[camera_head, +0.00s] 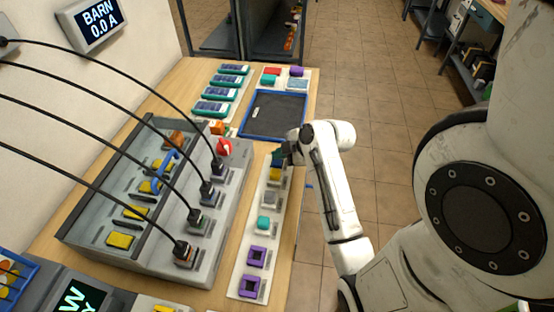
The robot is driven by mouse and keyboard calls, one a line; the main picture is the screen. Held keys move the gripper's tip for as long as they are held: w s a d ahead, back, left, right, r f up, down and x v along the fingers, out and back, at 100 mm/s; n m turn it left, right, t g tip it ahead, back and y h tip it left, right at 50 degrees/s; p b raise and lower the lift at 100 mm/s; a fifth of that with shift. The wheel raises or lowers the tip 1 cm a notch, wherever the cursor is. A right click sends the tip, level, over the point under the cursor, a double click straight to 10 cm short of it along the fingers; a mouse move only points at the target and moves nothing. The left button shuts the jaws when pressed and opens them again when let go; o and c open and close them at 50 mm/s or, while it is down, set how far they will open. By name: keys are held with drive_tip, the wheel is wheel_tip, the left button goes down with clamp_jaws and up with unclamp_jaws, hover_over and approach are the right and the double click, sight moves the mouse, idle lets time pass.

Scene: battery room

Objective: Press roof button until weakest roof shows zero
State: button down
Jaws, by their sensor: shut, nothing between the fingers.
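A long pale strip (240,282) on the bench holds a row of coloured pieces that look like buttons: two purple (257,257), one teal (263,223), one grey (271,198) and one yellow (275,174). Their labels are too small to read, so I cannot tell which is the roof button. My gripper (281,158) is shut and empty over the strip's far end, hiding part of it. I cannot tell whether it touches anything. A wall display (92,22) reads "BARN 0.0 A". Several teal units with small dark screens (222,93) lie farther back; their readings are illegible.
A grey box with a clear lid (125,235) stands left of the strip, with black cables plugged in and a red knob (223,147). A blue-rimmed tray (243,134) lies beyond. A partly cut-off green-lettered screen (75,298) is at bottom left. Open floor lies right of the bench.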

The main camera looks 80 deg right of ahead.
sight(280, 163)
wheel_tip(280, 163, up, 5)
drive_tip(key=p, duration=0.4)
idle(0.4)
idle(0.9)
